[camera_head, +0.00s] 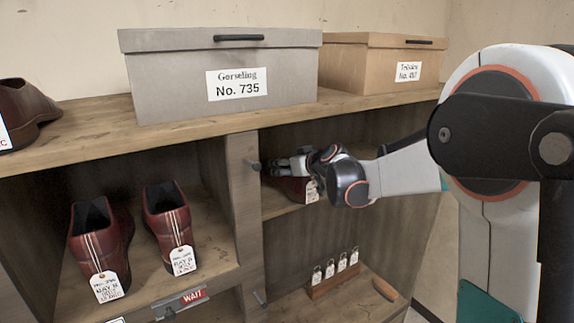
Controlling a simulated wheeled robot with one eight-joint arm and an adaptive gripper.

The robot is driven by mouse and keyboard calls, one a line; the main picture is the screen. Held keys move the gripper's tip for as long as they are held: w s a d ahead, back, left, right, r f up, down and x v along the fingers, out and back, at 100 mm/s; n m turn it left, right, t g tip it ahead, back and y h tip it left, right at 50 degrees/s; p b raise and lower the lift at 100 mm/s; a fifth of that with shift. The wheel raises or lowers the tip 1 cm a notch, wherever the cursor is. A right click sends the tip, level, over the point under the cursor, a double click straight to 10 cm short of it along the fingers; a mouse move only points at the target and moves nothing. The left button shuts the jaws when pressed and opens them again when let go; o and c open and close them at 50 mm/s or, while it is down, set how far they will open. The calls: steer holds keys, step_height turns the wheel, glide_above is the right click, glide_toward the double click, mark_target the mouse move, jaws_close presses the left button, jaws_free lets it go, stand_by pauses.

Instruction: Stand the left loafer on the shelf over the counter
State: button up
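My gripper (283,166) reaches from the right into the upper right compartment, its fingers pointing left. Just below it is a dark red shoe (290,186) with a white tag (312,190), partly hidden by the gripper; I cannot tell whether the fingers touch or hold it. Two dark red loafers with pale stripes and white tags stand in the left compartment, one at left (118,233) and one at right (168,213). A brown shoe (25,108) stands on the wooden top shelf (85,135), cut by the left edge. The tags are too small to tell which is the left loafer.
A grey box (170,88) labelled No. 735 and a tan box (345,68) stand on the top shelf. A wooden upright (243,200) parts the compartments. A small rack with several tags (335,278) stands at lower right. A "WAIT" sign (193,296) is at lower middle.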

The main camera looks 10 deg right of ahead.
steer(key=shift+f+b, duration=0.45)
steer(key=shift+f, duration=0.1)
steer(key=o, duration=1.6)
